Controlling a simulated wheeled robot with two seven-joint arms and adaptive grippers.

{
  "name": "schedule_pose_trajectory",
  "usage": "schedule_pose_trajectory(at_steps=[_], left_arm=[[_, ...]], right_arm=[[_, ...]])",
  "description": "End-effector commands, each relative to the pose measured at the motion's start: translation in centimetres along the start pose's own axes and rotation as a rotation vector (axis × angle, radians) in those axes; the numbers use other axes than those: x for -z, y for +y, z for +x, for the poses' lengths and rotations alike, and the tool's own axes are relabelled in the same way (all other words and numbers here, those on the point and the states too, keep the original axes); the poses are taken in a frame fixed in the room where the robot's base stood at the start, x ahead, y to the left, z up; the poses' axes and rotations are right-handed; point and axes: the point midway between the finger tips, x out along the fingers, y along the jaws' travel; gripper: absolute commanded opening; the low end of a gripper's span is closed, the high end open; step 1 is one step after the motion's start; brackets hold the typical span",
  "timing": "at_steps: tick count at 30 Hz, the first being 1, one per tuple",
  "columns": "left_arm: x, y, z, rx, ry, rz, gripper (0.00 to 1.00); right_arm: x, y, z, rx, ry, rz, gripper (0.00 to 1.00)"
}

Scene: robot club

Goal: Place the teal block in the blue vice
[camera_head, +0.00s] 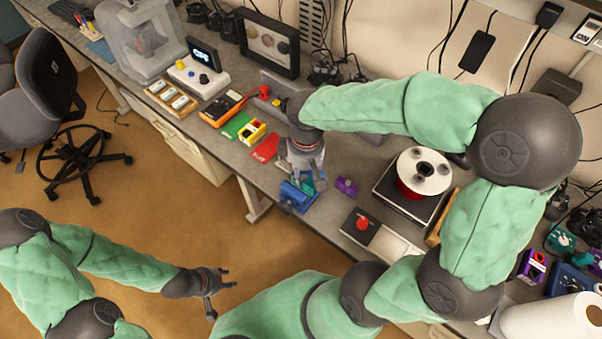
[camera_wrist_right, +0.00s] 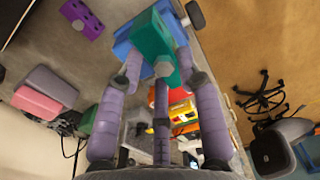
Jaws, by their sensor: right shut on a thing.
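The blue vice (camera_head: 294,199) sits near the front edge of the workbench. My right gripper (camera_head: 308,180) is right above it, pointing down, its fingers shut on the teal block (camera_wrist_right: 153,42). In the right wrist view the block lies between the fingertips and in front of the blue vice (camera_wrist_right: 122,48), which shows on both sides of it. I cannot tell whether the block is between the vice jaws or just above them. In the head view the fingers hide most of the block. My left gripper (camera_head: 218,289) is open and empty over the floor, away from the bench.
A purple block (camera_head: 346,186) lies right of the vice. A red button box (camera_head: 361,225) and a spool on a black platform (camera_head: 410,190) are further right. Red (camera_head: 266,148) and green (camera_head: 236,126) mats and an orange multimeter (camera_head: 222,108) lie to the left.

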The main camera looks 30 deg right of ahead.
Motion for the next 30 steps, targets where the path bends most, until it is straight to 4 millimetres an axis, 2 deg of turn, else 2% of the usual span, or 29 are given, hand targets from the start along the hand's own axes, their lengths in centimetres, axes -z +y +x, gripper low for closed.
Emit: schedule_pose_trajectory(at_steps=[3,9,17,24,30], left_arm=[[0.0,-0.2,0.5,0.0,0.0,0.0,0.4],[0.1,-0.3,0.8,0.0,0.0,0.0,0.4],[0.1,-0.3,1.0,0.0,0.001,0.0,0.4],[0.1,-0.6,1.5,0.0,0.001,0.0,0.4],[0.1,-0.5,1.5,0.0,0.001,0.0,0.4]], right_arm=[[1.3,1.3,2.2,0.002,-0.004,0.003,0.0],[2.9,2.7,4.6,0.001,-0.001,0.001,0.0],[3.6,3.4,5.8,0.001,0.0,0.001,0.0],[3.8,3.6,8.9,0.001,-0.001,0.001,0.0],[3.9,3.7,9.1,0.0,0.002,0.001,0.0]])
